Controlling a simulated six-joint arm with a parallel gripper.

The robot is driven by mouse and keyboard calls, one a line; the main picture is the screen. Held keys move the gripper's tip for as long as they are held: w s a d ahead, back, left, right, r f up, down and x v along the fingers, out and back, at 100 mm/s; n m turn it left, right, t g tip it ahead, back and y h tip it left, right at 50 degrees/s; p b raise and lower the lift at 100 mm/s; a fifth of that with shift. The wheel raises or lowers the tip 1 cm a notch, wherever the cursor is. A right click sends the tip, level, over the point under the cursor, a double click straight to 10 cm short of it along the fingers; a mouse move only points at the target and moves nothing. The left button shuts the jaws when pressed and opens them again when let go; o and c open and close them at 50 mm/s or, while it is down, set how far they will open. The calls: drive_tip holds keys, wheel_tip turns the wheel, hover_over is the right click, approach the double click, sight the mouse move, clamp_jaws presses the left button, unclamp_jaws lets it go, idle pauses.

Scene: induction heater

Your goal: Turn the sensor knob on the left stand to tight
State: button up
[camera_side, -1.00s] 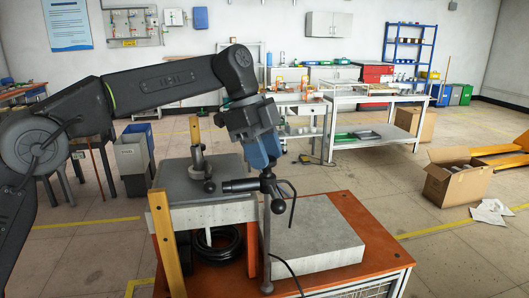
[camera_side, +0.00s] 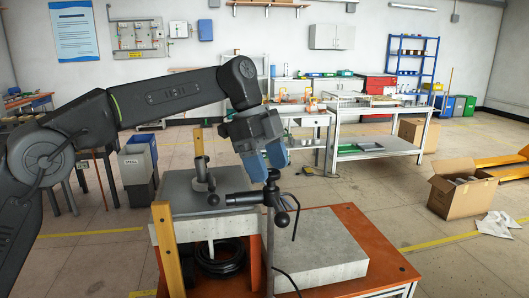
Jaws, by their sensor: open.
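A slim metal stand (camera_side: 269,245) rises in front of the grey block, with a black clamp (camera_side: 273,188) at its top. A black cylindrical sensor (camera_side: 243,198) sticks out left from the clamp. A round black knob (camera_side: 281,218) hangs just below the clamp, and a dark ball-ended part (camera_side: 213,199) sits near the sensor's left end. I cannot tell which is the sensor knob. My gripper (camera_side: 267,172) points down with two blue fingers, open, right above the clamp. Whether a fingertip touches the clamp top is unclear.
A grey plate (camera_side: 178,190) carries a post with a wooden handle (camera_side: 199,143). A yellow upright bar (camera_side: 168,250) stands at the front left. A pale grey block (camera_side: 325,250) lies on the orange table (camera_side: 385,245). A thin black cable loops right of the clamp.

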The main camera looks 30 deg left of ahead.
drive_tip(key=v, duration=0.7)
idle(0.6)
drive_tip(key=shift+a+r, duration=0.1)
drive_tip(key=s+a+n+t+y, duration=0.25)
drive_tip(key=s+a+n, duration=0.45)
drive_tip(key=s+n, duration=0.45)
drive_tip(key=s+a+f+n+t+y, duration=0.1)
drive_tip(key=s+a+f+n, duration=0.1)
drive_tip(key=s+f, duration=0.6)
drive_tip(key=s+a+f+n+t+y, duration=0.1)
drive_tip(key=s+a+f+n+t, duration=0.1)
drive_tip(key=s+f, duration=0.6)
drive_tip(key=s+a+n, duration=0.1)
drive_tip(key=n, duration=0.1)
drive_tip(key=shift+s+a+f+n, duration=0.2)
drive_tip(key=shift+a+f+n, duration=0.05)
drive_tip(key=shift+f+n, duration=0.1)
